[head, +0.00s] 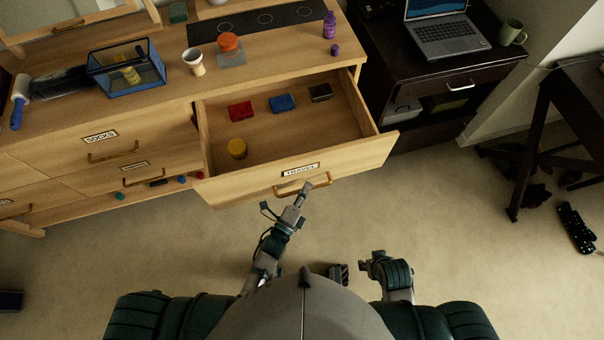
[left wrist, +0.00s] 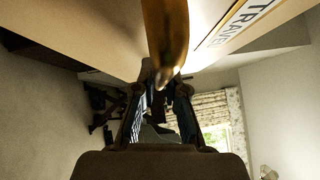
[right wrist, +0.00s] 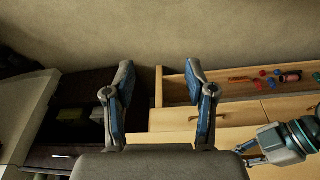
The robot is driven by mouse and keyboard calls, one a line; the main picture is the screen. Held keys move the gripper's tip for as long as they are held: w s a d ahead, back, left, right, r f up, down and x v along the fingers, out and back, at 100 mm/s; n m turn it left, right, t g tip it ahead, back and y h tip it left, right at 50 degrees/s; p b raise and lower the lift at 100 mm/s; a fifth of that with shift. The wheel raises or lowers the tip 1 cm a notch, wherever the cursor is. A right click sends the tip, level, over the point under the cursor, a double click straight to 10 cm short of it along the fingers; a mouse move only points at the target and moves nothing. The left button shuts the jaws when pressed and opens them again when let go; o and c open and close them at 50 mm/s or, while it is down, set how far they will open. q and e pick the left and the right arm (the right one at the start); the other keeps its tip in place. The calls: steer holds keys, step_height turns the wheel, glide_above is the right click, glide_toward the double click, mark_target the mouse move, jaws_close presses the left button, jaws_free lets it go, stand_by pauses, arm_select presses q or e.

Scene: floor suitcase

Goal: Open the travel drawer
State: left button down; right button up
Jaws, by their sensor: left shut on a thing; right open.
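The travel drawer (head: 250,184), a light wood drawer with a "TRAVEL" label (head: 300,170), stands pulled well out of the dresser. Its brass handle (head: 322,181) is on the front panel. My left gripper (head: 303,190) is at the middle of this handle. In the left wrist view the handle (left wrist: 167,40) runs between the fingers of my left gripper (left wrist: 161,85), which is shut on it. My right gripper (right wrist: 160,68) is open and empty in the right wrist view, away from the handle.
A sock drawer (head: 80,145) is at left. A dark cabinet (head: 440,60) with a laptop (head: 447,32) stands right. Carpet (head: 450,220) in front is clear.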

arm_select(q)
steer(key=shift+s+d+f, duration=0.15)
steer(key=shift+s+f, duration=0.05)
steer(key=shift+s, duration=0.6)
steer(key=shift+s+d+f, duration=0.15)
steer(key=shift+s, duration=0.6)
steer(key=c, duration=1.2)
jaws_free()
steer(key=shift+w+r, duration=0.1)
steer(key=v, duration=1.2)
steer(key=shift+r, duration=0.1)
